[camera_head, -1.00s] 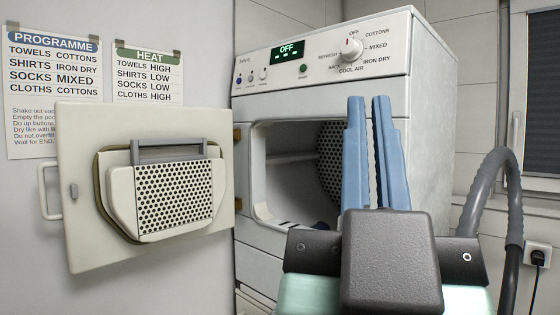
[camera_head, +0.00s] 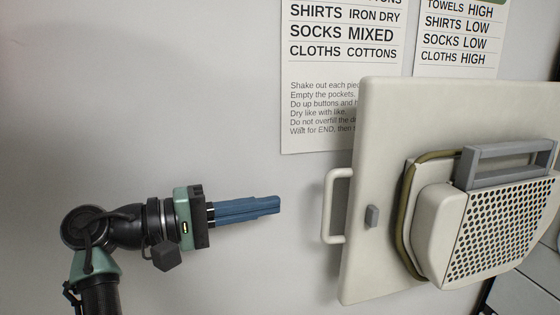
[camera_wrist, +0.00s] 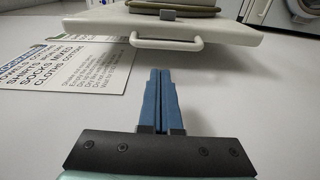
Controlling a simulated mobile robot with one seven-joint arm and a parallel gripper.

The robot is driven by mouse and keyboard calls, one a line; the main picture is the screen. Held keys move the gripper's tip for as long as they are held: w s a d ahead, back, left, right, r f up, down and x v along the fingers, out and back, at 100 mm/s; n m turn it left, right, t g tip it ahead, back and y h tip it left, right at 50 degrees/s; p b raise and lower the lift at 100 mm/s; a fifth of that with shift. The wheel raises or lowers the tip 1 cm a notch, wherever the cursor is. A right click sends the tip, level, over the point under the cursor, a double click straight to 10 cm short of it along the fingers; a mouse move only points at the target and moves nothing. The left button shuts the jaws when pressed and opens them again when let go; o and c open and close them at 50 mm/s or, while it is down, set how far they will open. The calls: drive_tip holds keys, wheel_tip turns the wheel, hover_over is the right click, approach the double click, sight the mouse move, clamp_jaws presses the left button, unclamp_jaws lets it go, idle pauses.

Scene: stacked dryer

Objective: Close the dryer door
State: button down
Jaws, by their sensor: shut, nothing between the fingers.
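The dryer door (camera_head: 385,130) stands wide open at the right in the head view, its inner side with the perforated filter panel (camera_head: 500,225) facing me. Its white handle (camera_head: 335,205) sticks out from the door's left edge. My gripper (camera_head: 279,204) is shut and empty, pointing right towards the handle with a gap between them. In the wrist view my gripper (camera_wrist: 160,72) points at the door (camera_wrist: 185,22), and the handle (camera_wrist: 166,44) lies just ahead of the fingertips, not touched. The dryer's body is mostly out of the head view.
A programme sheet (camera_head: 340,75) and a heat sheet (camera_head: 458,40) hang on the grey wall behind the door. The wall around my gripper is bare. In the wrist view, part of a white appliance (camera_wrist: 285,12) shows at the top right.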

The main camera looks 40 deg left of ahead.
drive_tip(key=shift+r+p+x, duration=0.2)
drive_tip(key=shift+p+x, duration=0.55)
drive_tip(key=shift+x, duration=1.45)
drive_tip(key=shift+r+p+x, duration=0.2)
drive_tip(key=shift+p+x, duration=0.5)
drive_tip(key=shift+x, duration=1.55)
drive_tip(key=shift+d, duration=0.1)
drive_tip(key=shift+s, duration=0.1)
